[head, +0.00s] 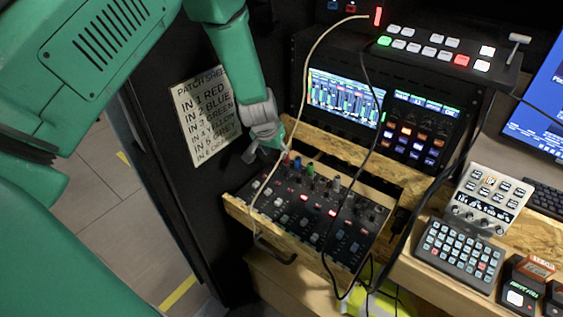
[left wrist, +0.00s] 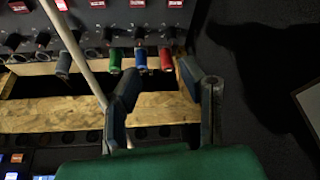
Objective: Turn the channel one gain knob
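The mixer (head: 312,215) is a dark panel with rows of knobs and lit red buttons in a wooden tray. Red, blue and green cylindrical pieces stand along its back edge; in the left wrist view the red piece (left wrist: 166,59), blue piece (left wrist: 140,59) and green piece (left wrist: 115,60) show side by side. I cannot tell which small knob is the channel one gain knob. My left gripper (head: 267,148) is above the mixer's back left corner. In the left wrist view its fingers (left wrist: 168,92) are apart, with nothing between them. My right gripper is out of view.
A patch sheet (head: 207,115) listing inputs by colour hangs on the dark wall at left. A pale cable (head: 300,100) drops across the mixer near my gripper, and a black cable crosses further right. A rack with a lit screen (head: 345,98) stands behind.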

